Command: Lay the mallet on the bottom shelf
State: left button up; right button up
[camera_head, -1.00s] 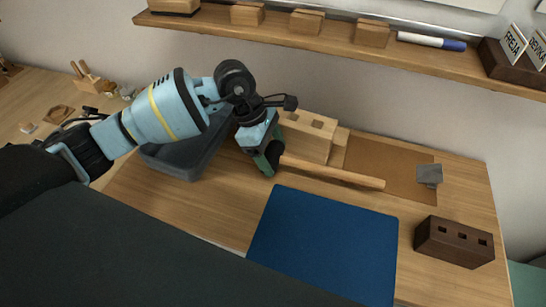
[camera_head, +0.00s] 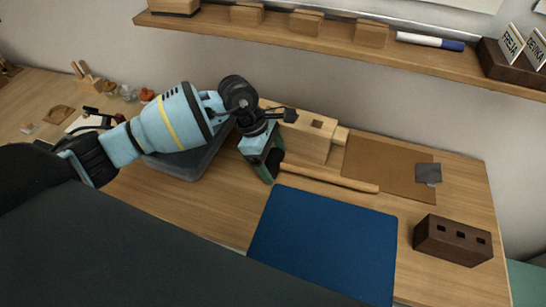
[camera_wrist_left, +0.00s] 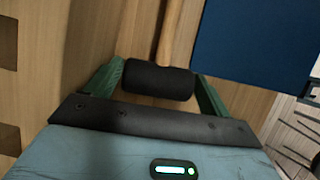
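The mallet has a black head (camera_wrist_left: 158,80) and a long pale wooden handle (camera_head: 335,180). My left gripper (camera_head: 268,164) is low over the table, pointing down, with its green fingers at the two ends of the head. In the left wrist view, the left gripper (camera_wrist_left: 158,84) appears shut on the head, and the handle runs away from it. The handle lies close to the tabletop; I cannot tell if it touches. A wooden wall shelf (camera_head: 330,44) runs across the top of the head view. My right gripper is out of view.
A pale wooden block (camera_head: 312,137) stands right behind the handle. A blue mat (camera_head: 325,245) lies in front. A brown board (camera_head: 385,170), a small grey piece (camera_head: 428,173) and a dark holed block (camera_head: 453,240) are to the right. A grey tray (camera_head: 185,165) is left. The shelf holds blocks and a marker (camera_head: 430,41).

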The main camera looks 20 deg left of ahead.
pick_arm(q)
jog(key=shift+r, duration=0.1)
jog(key=v, duration=1.2)
jog(key=shift+r, duration=0.1)
jog(key=shift+c, duration=0.2)
